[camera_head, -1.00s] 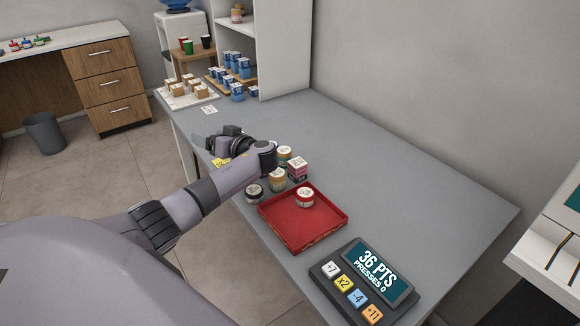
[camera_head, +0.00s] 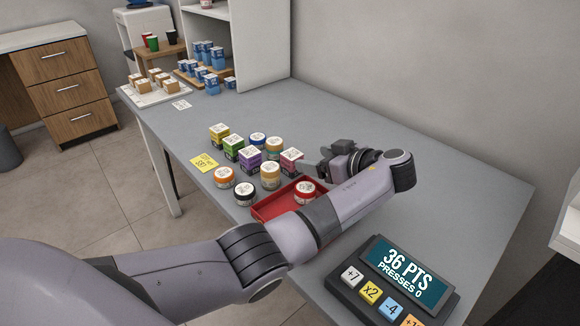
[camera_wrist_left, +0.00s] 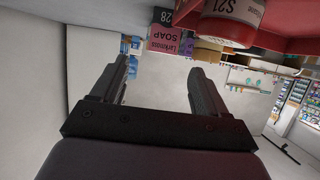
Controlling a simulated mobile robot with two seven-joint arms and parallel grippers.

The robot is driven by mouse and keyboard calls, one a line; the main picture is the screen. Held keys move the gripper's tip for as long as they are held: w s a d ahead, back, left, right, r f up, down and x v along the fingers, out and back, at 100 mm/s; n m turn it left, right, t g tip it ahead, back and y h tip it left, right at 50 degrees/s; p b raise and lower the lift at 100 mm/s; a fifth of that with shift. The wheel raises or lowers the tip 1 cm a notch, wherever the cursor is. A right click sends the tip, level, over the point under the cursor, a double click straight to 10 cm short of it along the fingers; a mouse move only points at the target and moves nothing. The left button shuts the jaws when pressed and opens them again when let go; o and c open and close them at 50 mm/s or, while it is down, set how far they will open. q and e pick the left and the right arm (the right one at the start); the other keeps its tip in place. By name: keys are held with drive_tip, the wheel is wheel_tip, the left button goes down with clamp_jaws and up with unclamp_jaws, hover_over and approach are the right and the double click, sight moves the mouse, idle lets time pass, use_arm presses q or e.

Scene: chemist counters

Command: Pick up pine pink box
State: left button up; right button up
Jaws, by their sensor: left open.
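The pink box (camera_head: 291,161) stands upright on the grey counter, at the right end of a group of boxes and jars and just behind the red tray. In the left wrist view the pink box (camera_wrist_left: 172,42) shows at the top middle, upside down, with "SOAP" on its label. My left gripper (camera_head: 323,170) is to the right of the pink box, close to it but apart. Its two fingers (camera_wrist_left: 160,72) are spread with nothing between them. My right gripper is not in view.
The red tray (camera_head: 265,211) holds a red-lidded jar (camera_head: 304,191), and my left forearm partly covers the tray. A button panel (camera_head: 390,285) lies in front. The counter's right side is clear.

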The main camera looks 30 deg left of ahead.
sight(297, 157)
use_arm(q)
drive_tip(key=p+x, duration=0.1)
drive_tip(key=x, duration=0.5)
drive_tip(key=shift+s+f, duration=0.1)
drive_tip(key=shift+f, duration=0.05)
drive_tip(key=c, duration=1.2)
